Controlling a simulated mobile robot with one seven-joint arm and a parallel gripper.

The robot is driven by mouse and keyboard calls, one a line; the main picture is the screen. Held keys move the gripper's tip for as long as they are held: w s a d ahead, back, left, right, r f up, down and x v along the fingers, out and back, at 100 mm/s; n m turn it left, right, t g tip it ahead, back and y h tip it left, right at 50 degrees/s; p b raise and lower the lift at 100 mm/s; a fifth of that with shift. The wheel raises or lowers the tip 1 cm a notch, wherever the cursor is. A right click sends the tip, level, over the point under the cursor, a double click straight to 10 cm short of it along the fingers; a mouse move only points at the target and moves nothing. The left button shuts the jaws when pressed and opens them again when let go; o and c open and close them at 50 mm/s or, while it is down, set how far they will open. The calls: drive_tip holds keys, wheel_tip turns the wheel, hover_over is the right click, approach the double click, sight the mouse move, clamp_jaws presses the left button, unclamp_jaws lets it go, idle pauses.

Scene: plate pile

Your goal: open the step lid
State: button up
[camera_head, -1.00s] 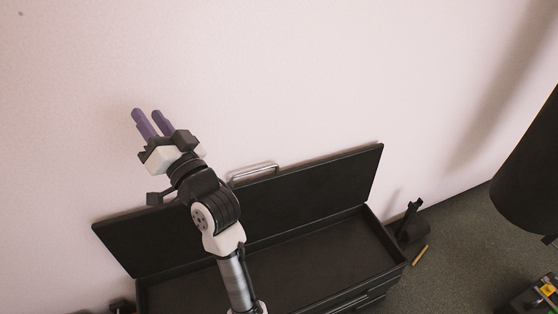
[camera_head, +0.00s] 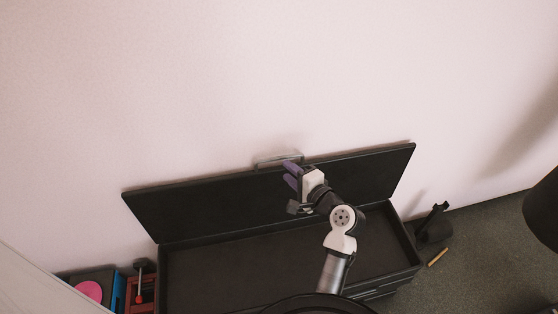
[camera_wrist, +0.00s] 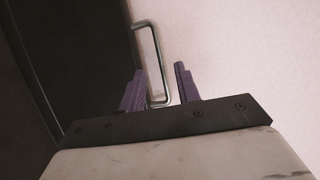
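The step lid (camera_head: 220,205) is a long black panel. It stands raised against the pale wall, at the back of the open black box (camera_head: 210,279). A metal bar handle (camera_head: 268,161) sits at the lid's top edge. My gripper (camera_head: 291,174) is in front of the lid's upper part, just right of and below the handle in the head view. In the wrist view the purple fingers (camera_wrist: 158,82) are apart, with the handle (camera_wrist: 151,62) just beyond them, near the left finger. Nothing is visibly held. Contact with the handle cannot be told.
The pale wall (camera_head: 280,75) is close behind the lid. A pink disc (camera_head: 89,291) and a red item (camera_head: 140,290) are at the lower left. A small black object (camera_head: 434,224) and a yellow stick (camera_head: 438,257) lie on the grey floor at right.

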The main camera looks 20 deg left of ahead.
drive_tip(key=x, duration=0.6)
drive_tip(key=shift+p, duration=0.3)
drive_tip(key=shift+c, duration=0.3)
clamp_jaws()
